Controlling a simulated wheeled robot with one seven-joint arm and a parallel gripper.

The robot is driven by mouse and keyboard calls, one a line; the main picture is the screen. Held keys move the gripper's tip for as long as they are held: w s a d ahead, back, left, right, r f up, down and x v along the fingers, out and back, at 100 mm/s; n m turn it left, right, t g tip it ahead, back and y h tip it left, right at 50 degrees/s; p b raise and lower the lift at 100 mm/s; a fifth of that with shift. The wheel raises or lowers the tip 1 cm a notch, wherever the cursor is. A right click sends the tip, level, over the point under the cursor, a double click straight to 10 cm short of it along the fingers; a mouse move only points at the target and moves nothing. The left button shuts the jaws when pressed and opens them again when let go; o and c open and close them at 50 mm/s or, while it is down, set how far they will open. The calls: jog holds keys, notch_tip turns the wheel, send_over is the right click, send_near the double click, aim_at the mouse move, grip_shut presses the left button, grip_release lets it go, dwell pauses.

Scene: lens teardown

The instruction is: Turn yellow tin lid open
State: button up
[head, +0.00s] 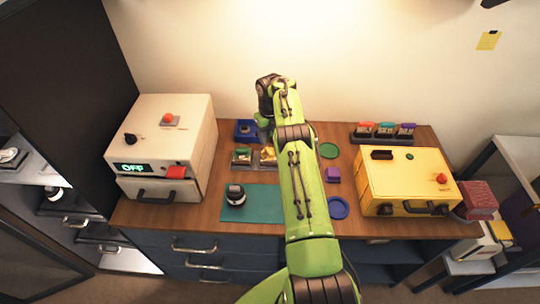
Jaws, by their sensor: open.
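A small yellow piece (268,154) sits in a grey compartment tray (254,165) at the middle back of the bench. It is too small to tell whether it is the yellow tin or its lid. My gripper (264,141) points down just above and behind it, partly hidden by my green arm. The fingertips are hard to make out; I take the gripper as open, with nothing visible held. I cannot tell whether it touches the yellow piece.
A white box machine (165,130) reading OFF stands left, a yellow box machine (405,180) right. A dark round lens-like part (235,195) rests on a teal mat (262,204). A blue block (246,130), purple cube (333,174) and blue ring (338,208) lie nearby.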

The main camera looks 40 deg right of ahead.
aim_at(270, 150)
jog(key=shift+r, duration=0.15)
notch_tip(270, 150, up, 6)
jog(key=p, duration=0.6)
dwell(0.4)
dwell(0.5)
